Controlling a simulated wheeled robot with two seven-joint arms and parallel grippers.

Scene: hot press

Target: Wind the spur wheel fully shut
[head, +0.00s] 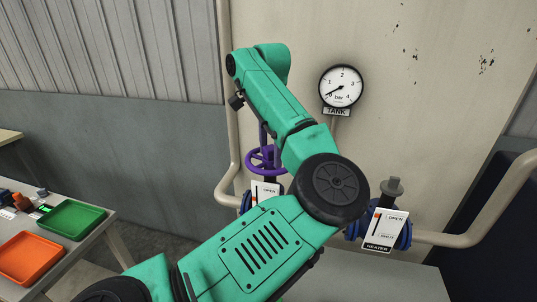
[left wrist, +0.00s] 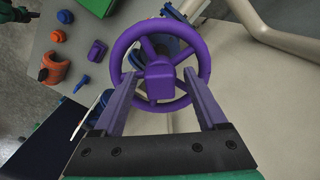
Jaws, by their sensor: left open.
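The purple spur wheel (head: 255,168) sits on a valve left of the tank gauge in the head view, partly hidden by my left arm. In the left wrist view the wheel (left wrist: 118,47) shows nearly whole, with spokes and a square hub. My left gripper (left wrist: 160,73) is open, its two purple fingers either side of the hub and over the near part of the rim. I cannot tell whether they touch it. In the head view one finger (head: 262,134) shows just above the wheel. A white OPEN plate (head: 265,188) is partly hidden below it. My right gripper is out of view.
A round TANK gauge (head: 341,86) is on the tank wall, its needle at the low end. A HEATER valve (head: 386,232) with a bare grey stem stands at right. A table at left holds a green tray (head: 72,218) and an orange tray (head: 31,257). Beige pipes run alongside.

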